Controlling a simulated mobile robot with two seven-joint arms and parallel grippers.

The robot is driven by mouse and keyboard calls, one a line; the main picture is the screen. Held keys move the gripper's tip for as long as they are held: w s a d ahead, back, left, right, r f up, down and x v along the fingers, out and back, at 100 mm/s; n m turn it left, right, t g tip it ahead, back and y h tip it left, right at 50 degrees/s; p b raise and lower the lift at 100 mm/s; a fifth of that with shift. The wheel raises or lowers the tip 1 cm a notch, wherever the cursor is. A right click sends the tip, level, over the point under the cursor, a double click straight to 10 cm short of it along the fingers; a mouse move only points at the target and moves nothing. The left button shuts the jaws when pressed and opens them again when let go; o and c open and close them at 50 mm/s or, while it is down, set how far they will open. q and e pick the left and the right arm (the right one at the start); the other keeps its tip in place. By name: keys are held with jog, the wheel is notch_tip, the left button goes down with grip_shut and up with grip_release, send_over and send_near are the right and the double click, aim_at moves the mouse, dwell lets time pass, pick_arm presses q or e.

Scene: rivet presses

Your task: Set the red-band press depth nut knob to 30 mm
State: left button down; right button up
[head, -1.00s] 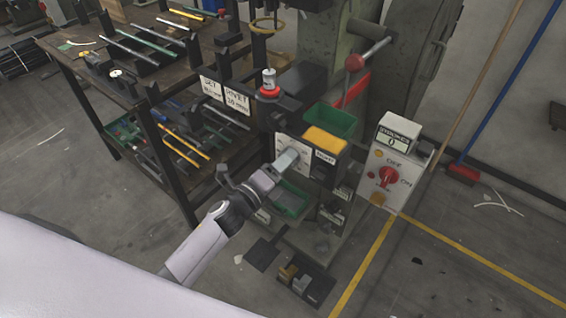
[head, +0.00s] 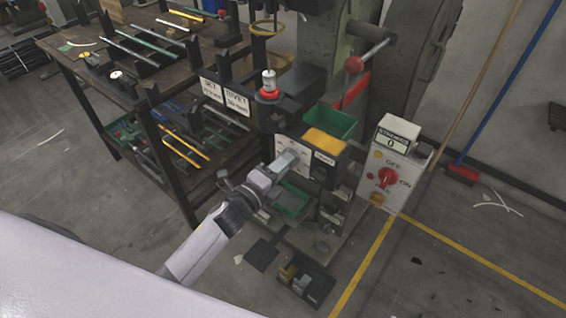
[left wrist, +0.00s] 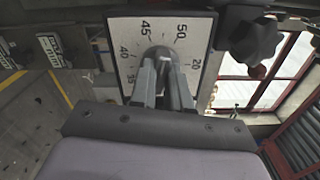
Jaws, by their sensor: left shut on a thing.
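The press (head: 300,80) stands at the middle of the head view, with a red band (head: 268,95) under a white cylinder at its front left. Its white dial plate (head: 283,146) is on the front, and in the left wrist view the dial plate (left wrist: 120,37) shows the numbers 20, 35, 40, 45 and 50. My left gripper (head: 287,160) is at the dial; in the left wrist view its fingers (left wrist: 164,85) are closed around the grey rounded knob (left wrist: 158,52). The fingers hide most of the knob and any pointer, so the setting cannot be read. My right gripper is not in view.
A control box (head: 393,165) with a red switch and a counter showing 0 stands right of the press. A rack (head: 150,100) with rods is at the left. A dark star-shaped knob (left wrist: 250,35) is close right of my fingers.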

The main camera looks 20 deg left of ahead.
pick_arm(q)
jog(key=n, duration=3.5)
jog(key=shift+f+n, duration=0.1)
jog(key=shift+n, duration=0.2)
jog(key=c, duration=1.1)
grip_release()
jog(key=shift+a, duration=0.1)
